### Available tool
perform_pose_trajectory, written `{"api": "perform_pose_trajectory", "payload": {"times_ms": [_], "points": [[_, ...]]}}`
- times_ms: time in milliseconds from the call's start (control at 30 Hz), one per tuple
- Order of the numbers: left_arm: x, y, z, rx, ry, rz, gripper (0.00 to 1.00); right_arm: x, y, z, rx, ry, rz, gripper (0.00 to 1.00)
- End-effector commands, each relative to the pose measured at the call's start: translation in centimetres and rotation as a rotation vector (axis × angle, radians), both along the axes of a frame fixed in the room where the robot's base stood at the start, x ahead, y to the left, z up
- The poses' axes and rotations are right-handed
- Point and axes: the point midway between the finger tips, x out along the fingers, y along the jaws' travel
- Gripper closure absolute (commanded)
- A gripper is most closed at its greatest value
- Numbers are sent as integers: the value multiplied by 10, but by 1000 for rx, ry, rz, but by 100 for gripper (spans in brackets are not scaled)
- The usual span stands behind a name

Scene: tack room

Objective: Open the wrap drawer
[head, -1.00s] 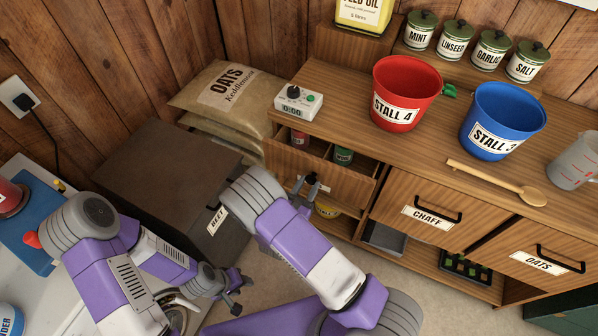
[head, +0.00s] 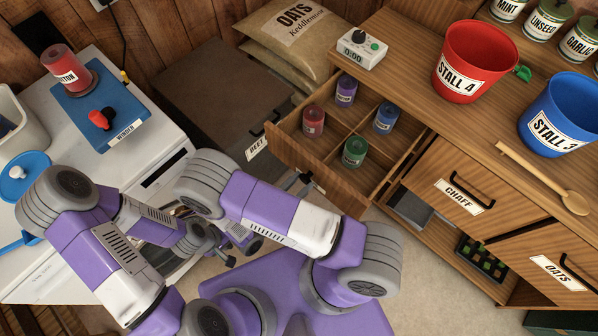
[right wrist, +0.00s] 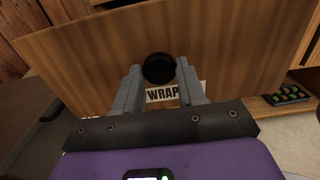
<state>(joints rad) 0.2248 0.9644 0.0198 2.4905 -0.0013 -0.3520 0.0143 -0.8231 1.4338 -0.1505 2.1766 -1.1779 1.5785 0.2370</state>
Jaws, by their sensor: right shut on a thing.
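The wrap drawer (head: 290,150) is pulled well out of the wooden cabinet. Inside its divided compartments stand a red roll (head: 313,121), a purple roll (head: 346,91), a blue roll (head: 386,118) and a green roll (head: 354,152). My right gripper (head: 302,183) is at the drawer's front. In the right wrist view its fingers are shut on the dark handle (right wrist: 159,68), with the WRAP label (right wrist: 163,92) just beyond, partly hidden by the fingers. My left gripper (head: 242,251) hangs low, empty, with its tips apart, away from the drawer.
The dark chest (head: 205,95) stands left of the drawer, close to its front. The chaff drawer (head: 455,190) and oats drawer (head: 550,265) are shut. Buckets, a timer (head: 358,49) and a wooden spoon (head: 545,180) rest on the cabinet top. Floor shows below the drawer.

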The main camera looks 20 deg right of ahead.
Motion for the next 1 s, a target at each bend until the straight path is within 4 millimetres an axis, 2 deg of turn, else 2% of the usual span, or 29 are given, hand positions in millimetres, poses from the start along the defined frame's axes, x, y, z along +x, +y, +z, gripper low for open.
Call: {"api": "perform_pose_trajectory", "payload": {"times_ms": [200,533,567,700,1000], "points": [[0,0,0,0,0,0,57,-7,4,-1,2,1,-20,100],[0,0,0,0,0,0,57,-7,5,-1,2,2,-20,100],[0,0,0,0,0,0,57,-7,5,-1,2,2,-20,59],[0,0,0,0,0,0,57,-7,5,-1,2,2,-19,37],[0,0,0,0,0,0,57,-7,5,1,1,0,-18,35]]}}
